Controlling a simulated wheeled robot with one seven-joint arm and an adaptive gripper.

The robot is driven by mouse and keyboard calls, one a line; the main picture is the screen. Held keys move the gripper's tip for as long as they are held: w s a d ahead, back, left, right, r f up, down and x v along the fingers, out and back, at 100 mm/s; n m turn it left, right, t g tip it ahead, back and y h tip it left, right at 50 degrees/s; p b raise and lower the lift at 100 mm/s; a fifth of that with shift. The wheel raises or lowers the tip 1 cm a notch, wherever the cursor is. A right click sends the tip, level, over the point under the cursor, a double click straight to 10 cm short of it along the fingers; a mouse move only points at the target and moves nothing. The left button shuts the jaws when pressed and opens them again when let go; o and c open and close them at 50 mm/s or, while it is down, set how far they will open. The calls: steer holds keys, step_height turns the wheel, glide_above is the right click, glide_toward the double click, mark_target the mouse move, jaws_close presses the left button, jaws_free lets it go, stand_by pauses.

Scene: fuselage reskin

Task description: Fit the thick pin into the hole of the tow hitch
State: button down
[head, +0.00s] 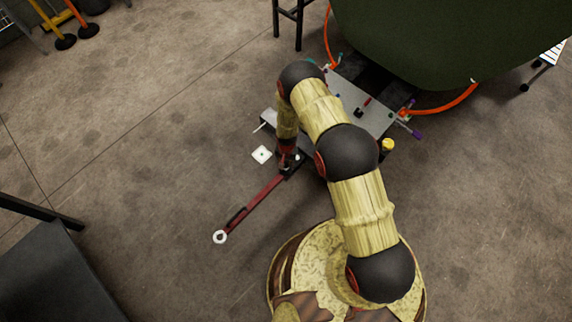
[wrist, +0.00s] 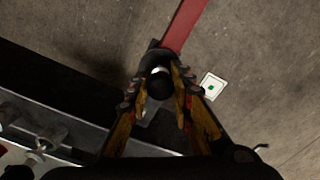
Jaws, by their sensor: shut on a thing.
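My gripper (wrist: 158,92) is shut on the thick pin (wrist: 160,86), a dark, rounded piece with a pale patch at its top, between the two fingertips. In the head view my gripper (head: 288,160) is at the near edge of the cart, where the red tow bar meets it. The red bar (wrist: 186,24) runs up from just beyond the fingertips; it also shows in the head view (head: 259,196). The tow hitch at the bar's end is mostly hidden by my gripper and the pin. I cannot see its hole or tell whether the pin is inside it.
The grey cart (head: 343,96) carries small tools. A white square card with a green dot (head: 262,155) lies on the floor beside the bar. A large dark green body (head: 460,40) and orange hoses (head: 445,106) are at upper right. The floor at left is mostly clear.

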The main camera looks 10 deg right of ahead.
steer(key=shift+f, duration=0.75)
steer(key=c, duration=1.6)
jaws_free()
steer(key=shift+o, duration=0.5)
steer(key=shift+r+p, duration=1.4)
steer(key=shift+r, duration=1.1)
